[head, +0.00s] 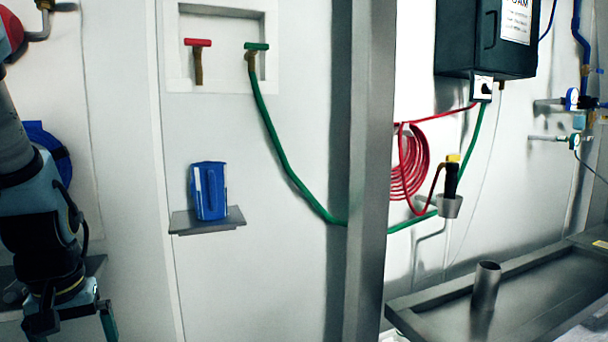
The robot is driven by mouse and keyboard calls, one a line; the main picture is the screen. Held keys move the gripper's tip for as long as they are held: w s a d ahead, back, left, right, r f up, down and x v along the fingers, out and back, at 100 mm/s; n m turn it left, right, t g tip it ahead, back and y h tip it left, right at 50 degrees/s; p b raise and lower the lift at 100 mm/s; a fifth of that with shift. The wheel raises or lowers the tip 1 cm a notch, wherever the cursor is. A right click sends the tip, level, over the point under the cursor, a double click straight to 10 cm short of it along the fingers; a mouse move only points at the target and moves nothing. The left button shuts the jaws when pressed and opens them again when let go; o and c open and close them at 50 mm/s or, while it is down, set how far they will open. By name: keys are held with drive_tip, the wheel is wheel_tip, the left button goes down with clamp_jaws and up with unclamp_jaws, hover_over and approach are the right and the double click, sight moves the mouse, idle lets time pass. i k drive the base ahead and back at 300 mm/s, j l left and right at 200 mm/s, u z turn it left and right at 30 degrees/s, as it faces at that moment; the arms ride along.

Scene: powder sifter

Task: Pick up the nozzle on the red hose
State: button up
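The nozzle (451,178) has a black body and a yellow top. It stands nearly upright in a small grey cup holder (449,207) on the wall, right of the grey post; its lower end is hidden in the cup. The red hose (409,168) hangs coiled on the wall just left of it, and one loop rises to the nozzle. My gripper (74,324) is at the lower left, pointing down, far from the nozzle. Its fingers look spread apart with nothing seen between them; the bottom edge cuts off the tips.
A grey vertical post (368,200) stands between my arm and the nozzle. A metal tray table (540,295) with an upright pipe (486,286) lies below right. A green hose (290,172) crosses the wall. A blue container (209,190) sits on a small shelf (190,224).

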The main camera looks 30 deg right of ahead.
sight(452, 169)
drive_tip(key=k+l, duration=0.1)
drive_tip(key=l, duration=0.25)
drive_tip(key=k+l, duration=0.1)
drive_tip(key=l, duration=0.3)
drive_tip(key=k+l+u, duration=0.1)
drive_tip(key=l, duration=0.25)
drive_tip(key=k+l, duration=0.1)
drive_tip(key=l, duration=0.3)
drive_tip(key=k+l, duration=0.15)
drive_tip(key=l, duration=0.2)
drive_tip(key=k+l+u, duration=0.1)
drive_tip(key=l, duration=0.25)
drive_tip(key=k+l, duration=0.1)
drive_tip(key=l, duration=0.3)
